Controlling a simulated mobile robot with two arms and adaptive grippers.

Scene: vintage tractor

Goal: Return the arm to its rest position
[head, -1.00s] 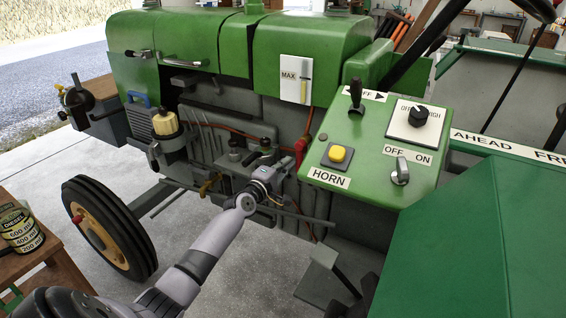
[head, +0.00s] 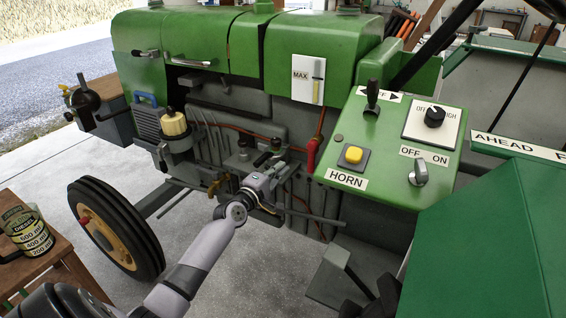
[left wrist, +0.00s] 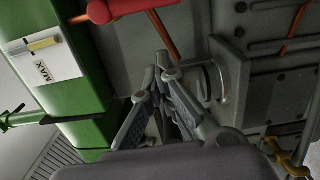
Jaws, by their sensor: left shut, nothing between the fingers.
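My left arm reaches in from the bottom left in the head view. Its gripper (head: 282,163) is at the grey engine side of the green tractor (head: 205,45), below the hood. In the left wrist view the two fingers of my left gripper (left wrist: 166,74) come together at the tips, with nothing between them. Engine parts lie behind the fingertips; whether they touch cannot be told. My right gripper is not in view.
A green control panel (head: 385,135) with a yellow horn button (head: 353,155) and knobs is to the right. A red-handled lever (head: 311,154) stands near the gripper. A front wheel (head: 115,230) and a wooden table (head: 40,262) with a can are left.

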